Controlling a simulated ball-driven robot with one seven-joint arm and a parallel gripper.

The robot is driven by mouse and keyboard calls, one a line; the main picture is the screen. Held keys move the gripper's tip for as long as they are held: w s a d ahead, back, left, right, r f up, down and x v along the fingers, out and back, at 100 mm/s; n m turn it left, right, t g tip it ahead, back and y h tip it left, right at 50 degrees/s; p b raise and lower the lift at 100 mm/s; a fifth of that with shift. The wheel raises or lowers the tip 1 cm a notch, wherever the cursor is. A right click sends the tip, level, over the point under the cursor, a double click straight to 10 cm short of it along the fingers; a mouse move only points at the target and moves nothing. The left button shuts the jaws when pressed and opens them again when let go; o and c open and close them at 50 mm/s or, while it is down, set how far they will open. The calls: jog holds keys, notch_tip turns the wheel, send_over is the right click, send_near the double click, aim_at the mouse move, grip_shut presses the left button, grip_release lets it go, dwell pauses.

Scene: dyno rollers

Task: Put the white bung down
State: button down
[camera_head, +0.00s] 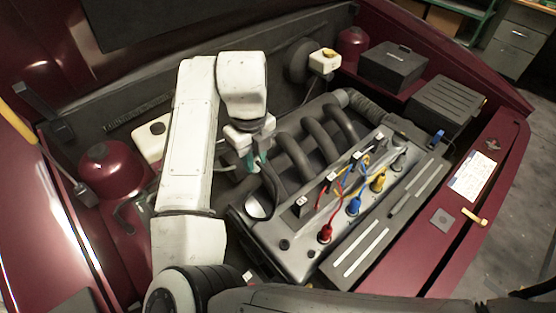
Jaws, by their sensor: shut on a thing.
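My gripper (256,163) is over the engine bay, just left of the curved dark intake pipes, pointing down. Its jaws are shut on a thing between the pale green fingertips. That thing is small and mostly hidden by the fingers; I take it to be the white bung, but its shape cannot be made out. Whether it touches anything below cannot be told. No other white bung can be picked out.
Curved intake pipes (318,142) rise close to the right of my gripper. The engine cover (293,262) carries red, blue, yellow and black plug leads. A black box (393,66) stands back right.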

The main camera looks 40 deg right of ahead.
jog(key=d+f, duration=0.2)
jog(key=d, duration=0.1)
jog(key=w+d+f+p, duration=0.1)
jog(key=d+f, duration=0.4)
jog(key=d, duration=0.2)
jog(key=shift+w+d+f, duration=0.1)
jog(key=shift+w+f, duration=0.05)
jog(key=shift+w, duration=0.15)
jog(key=shift+d+f+p, duration=0.3)
jog(key=shift+d+f, duration=0.05)
jog(key=shift+f, duration=0.15)
jog(key=shift+d+f+p, duration=0.15)
jog(key=shift+f+p, duration=0.05)
jog(key=shift+f, duration=0.7)
jog(key=shift+d+f+p, duration=0.1)
jog(key=shift+f+p, duration=0.05)
jog(key=shift+f, duration=0.75)
jog(key=c, duration=1)
grip_release()
jog(key=shift+o, duration=0.2)
jog(key=shift+w, duration=0.1)
notch_tip(320, 180, up, 12)
jog(key=b, duration=0.1)
